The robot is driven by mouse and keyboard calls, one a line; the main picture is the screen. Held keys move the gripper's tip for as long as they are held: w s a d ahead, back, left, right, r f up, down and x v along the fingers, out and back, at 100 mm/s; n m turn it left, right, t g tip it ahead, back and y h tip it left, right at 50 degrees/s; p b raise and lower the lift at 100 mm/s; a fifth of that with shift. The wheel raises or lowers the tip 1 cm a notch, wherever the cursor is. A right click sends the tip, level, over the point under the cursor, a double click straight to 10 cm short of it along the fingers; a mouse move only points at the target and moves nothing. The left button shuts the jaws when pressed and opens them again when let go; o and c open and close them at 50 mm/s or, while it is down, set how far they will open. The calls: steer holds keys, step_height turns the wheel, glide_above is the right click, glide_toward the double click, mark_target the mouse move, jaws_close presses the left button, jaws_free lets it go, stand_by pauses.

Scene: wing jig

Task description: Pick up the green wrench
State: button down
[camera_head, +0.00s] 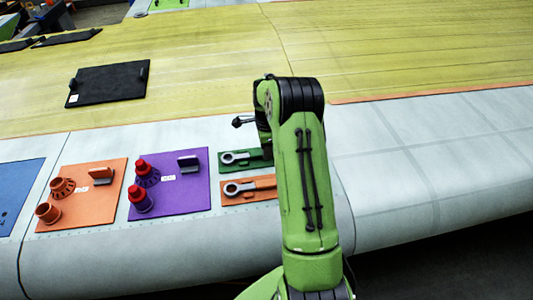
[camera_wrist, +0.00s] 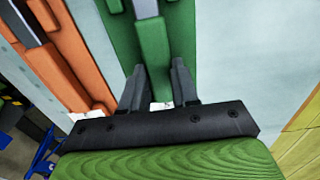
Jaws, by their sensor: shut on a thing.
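The green wrench (camera_head: 229,157) has a grey ring end and shank, and it lies at the green mat (camera_head: 236,169) in the head view. In the wrist view its green handle (camera_wrist: 153,45) runs between the two fingers of my gripper (camera_wrist: 157,88), with the grey shank at the top edge. My gripper is shut on the handle. In the head view my arm hides the gripper and the handle end. I cannot tell whether the wrench is clear of the mat.
An orange mat with a similar wrench (camera_head: 238,189) lies right beside, nearer the front edge. A purple mat (camera_head: 188,197) and a larger orange mat (camera_head: 85,215) with red and orange parts are to the left. A black mat (camera_head: 105,84) lies behind. The pale surface at right is clear.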

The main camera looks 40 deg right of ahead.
steer(key=shift+w+r, duration=0.1)
steer(key=shift+r, duration=0.35)
step_height(320, 180, up, 9)
steer(key=shift+b, duration=0.4)
stand_by(0.5)
